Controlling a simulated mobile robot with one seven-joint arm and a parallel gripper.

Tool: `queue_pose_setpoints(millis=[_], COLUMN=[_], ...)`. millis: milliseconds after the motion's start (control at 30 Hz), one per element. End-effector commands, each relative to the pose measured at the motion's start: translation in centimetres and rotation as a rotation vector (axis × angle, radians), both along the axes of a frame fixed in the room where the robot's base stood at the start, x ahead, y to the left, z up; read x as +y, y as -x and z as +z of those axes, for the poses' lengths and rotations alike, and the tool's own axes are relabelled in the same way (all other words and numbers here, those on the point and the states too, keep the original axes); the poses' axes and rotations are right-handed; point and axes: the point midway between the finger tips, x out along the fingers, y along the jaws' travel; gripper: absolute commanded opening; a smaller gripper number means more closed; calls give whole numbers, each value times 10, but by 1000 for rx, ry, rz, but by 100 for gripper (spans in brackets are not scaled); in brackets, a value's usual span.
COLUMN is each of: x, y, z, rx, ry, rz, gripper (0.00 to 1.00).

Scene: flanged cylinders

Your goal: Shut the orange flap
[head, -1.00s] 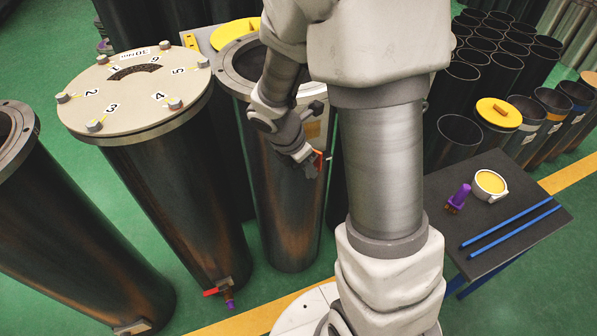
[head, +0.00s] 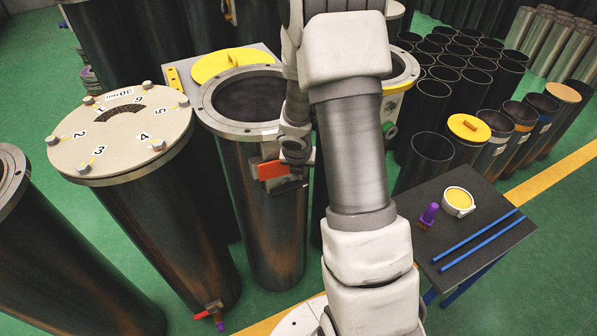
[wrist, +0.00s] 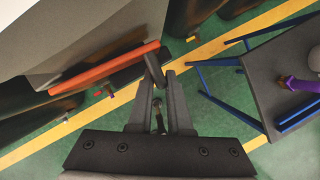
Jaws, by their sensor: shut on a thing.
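The orange flap (head: 272,170) is at the upper front of the middle open dark cylinder (head: 262,220), below its grey flange. Its orange face shows with a dark edge beneath. In the wrist view the flap (wrist: 105,68) is a long orange strip running from left to upper middle, beside a pale grey surface. My gripper (head: 292,172) is at the flap's right end, partly hidden by my arm. In the wrist view my gripper (wrist: 157,80) is shut on a short grey bar at the flap's right end. I cannot tell how far the flap stands open.
A closed cylinder with a numbered lid (head: 120,135) stands to the left. A dark table (head: 475,235) at right holds a purple-handled item (head: 428,215), a white-and-yellow round container (head: 458,202) and two blue rods. Several open tubes stand at the back right.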

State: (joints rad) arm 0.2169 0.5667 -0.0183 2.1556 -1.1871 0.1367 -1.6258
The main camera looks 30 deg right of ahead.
Motion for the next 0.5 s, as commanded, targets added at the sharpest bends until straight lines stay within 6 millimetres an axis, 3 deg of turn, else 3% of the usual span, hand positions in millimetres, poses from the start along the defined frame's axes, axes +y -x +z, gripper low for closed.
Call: queue_pose_setpoints(millis=[367,400,500], x=[-9,-9,-8], y=[-9,-9,-9], z=[1,1,1], rx=[-1,-2,-2], ry=[5,5,4], rz=[-18,-19,-17], gripper=[0,21,39])
